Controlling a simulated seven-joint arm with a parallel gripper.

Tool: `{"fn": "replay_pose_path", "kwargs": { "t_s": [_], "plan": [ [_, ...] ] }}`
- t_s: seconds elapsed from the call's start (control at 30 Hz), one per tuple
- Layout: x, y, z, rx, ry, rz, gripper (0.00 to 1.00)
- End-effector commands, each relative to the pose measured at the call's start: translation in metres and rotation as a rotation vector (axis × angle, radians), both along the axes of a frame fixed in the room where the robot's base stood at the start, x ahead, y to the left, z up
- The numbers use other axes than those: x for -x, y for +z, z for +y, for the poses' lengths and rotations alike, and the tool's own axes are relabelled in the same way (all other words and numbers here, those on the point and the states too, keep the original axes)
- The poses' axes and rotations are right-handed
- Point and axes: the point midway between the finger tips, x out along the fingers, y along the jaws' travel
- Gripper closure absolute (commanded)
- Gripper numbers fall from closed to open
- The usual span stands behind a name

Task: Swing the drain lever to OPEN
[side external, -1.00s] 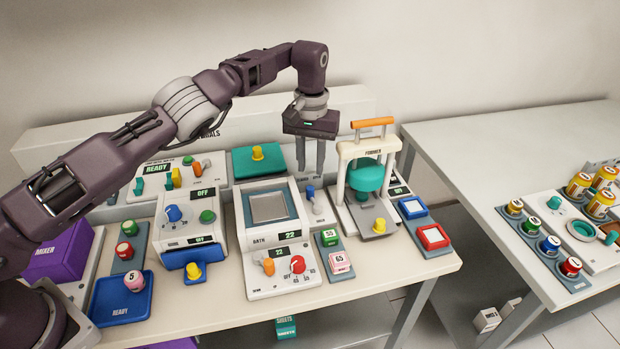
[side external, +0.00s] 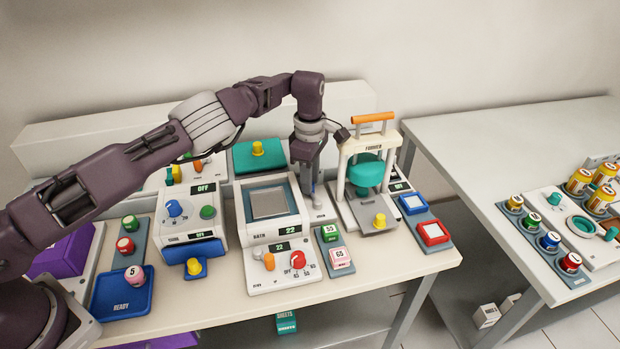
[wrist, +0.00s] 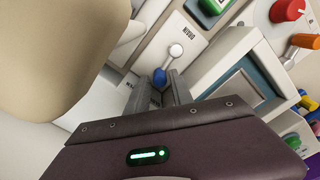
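A small lever with a blue knob (wrist: 159,76) and a pale round end (wrist: 175,50) stands on a narrow white panel (wrist: 183,36), which also shows between the bath and the former in the side view (side external: 321,214). I take this to be the drain lever; its label is too blurred to read. My gripper (side external: 311,190) points down over this panel. In the wrist view its two fingers (wrist: 163,86) are parted, with the blue knob at their tips. Contact with the knob is not clear.
The bath (side external: 268,203) stands close on the left of the fingers, with an orange lever (side external: 269,261) and red dial (side external: 298,259) in front. The former (side external: 373,148), with its orange handle, stands close on the right. Green and pink jars (side external: 339,257) stand in front.

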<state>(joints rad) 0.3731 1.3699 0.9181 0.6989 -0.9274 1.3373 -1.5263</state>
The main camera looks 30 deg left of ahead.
Motion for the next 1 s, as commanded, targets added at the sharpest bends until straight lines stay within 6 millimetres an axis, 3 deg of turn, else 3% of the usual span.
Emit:
{"fn": "replay_pose_path", "kwargs": {
  "t_s": [0.13, 0.3, 0.47, 0.8, 1.0],
  "plan": [
    [0.0000, 0.0001, 0.0000, 0.000, 0.000, 0.000, 0.72],
    [-0.0001, 0.0003, 0.0000, 0.000, -0.001, 0.000, 1.00],
    [-0.0003, 0.0003, -0.0001, 0.000, -0.006, 0.000, 1.00],
    [-0.0093, 0.0006, -0.0061, -0.002, -0.235, -0.005, 1.00],
    [-0.0088, 0.0013, -0.0076, -0.001, -0.258, -0.003, 1.00]
  ]
}}
